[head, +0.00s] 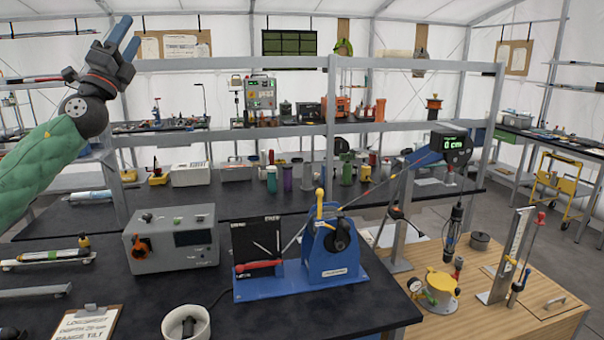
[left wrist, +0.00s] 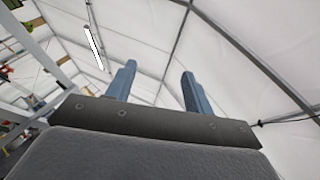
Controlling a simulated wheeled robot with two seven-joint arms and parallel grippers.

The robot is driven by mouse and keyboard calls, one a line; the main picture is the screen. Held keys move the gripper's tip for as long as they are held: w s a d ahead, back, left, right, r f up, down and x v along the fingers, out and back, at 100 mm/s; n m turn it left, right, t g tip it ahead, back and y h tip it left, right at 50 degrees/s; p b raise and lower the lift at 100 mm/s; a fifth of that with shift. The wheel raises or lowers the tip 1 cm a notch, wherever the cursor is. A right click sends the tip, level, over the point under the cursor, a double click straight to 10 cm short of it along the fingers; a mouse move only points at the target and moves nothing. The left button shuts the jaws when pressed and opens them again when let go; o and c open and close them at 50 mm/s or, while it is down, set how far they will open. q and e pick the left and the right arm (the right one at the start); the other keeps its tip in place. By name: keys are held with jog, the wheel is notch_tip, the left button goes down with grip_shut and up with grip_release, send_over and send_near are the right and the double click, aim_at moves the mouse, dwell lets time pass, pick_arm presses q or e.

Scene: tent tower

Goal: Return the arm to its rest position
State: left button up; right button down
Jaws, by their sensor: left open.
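My left arm comes in from the left in the head view, with a green sleeve on the forearm. It is raised above the bench, and the left gripper (head: 125,38) points up in front of the tent wall. Its two blue fingers are apart and hold nothing. My right gripper is in neither view.
The black bench (head: 270,318) below carries a grey box (head: 173,240), a blue winch (head: 335,250), a white cup (head: 186,322) and a clipboard (head: 87,324). A metal shelf frame (head: 331,130) stands behind it. A wooden table (head: 545,318) with instruments is at the right. The air around the gripper looks clear.

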pick_arm(q)
notch_tip(320, 180, down, 24)
jog(key=d+n+g+y+b, duration=0.2)
jog(key=n+g+y, duration=0.4)
jog(key=n+y, duration=1.6)
jog(key=s+d+f+n+g+h+b, duration=0.1)
jog(key=s+d+f+g+h, duration=0.25)
jog(key=f, duration=0.95)
jog(key=s+d+f+n+g+h, duration=0.2)
jog(key=s+d+f+g+h, duration=0.15)
jog(key=f, duration=1.05)
jog(key=s+d+f+g+h+b, duration=0.15)
jog(key=s+d+f, duration=0.35)
jog(key=s+f, duration=0.55)
jog(key=s+d+f+g+h+b, duration=0.1)
jog(key=s+d+f+g+h, duration=0.15)
jog(key=s+d+f, duration=0.75)
jog(key=s+a+f+n+g+h+b, duration=0.1)
jog(key=s+f+g, duration=0.5)
jog(key=s+f, duration=1.4)
notch_tip(320, 180, down, 3)
jog(key=shift+s+f+n+b, duration=0.15)
jog(key=shift+s+n+b, duration=0.25)
jog(key=shift+n+b, duration=0.25)
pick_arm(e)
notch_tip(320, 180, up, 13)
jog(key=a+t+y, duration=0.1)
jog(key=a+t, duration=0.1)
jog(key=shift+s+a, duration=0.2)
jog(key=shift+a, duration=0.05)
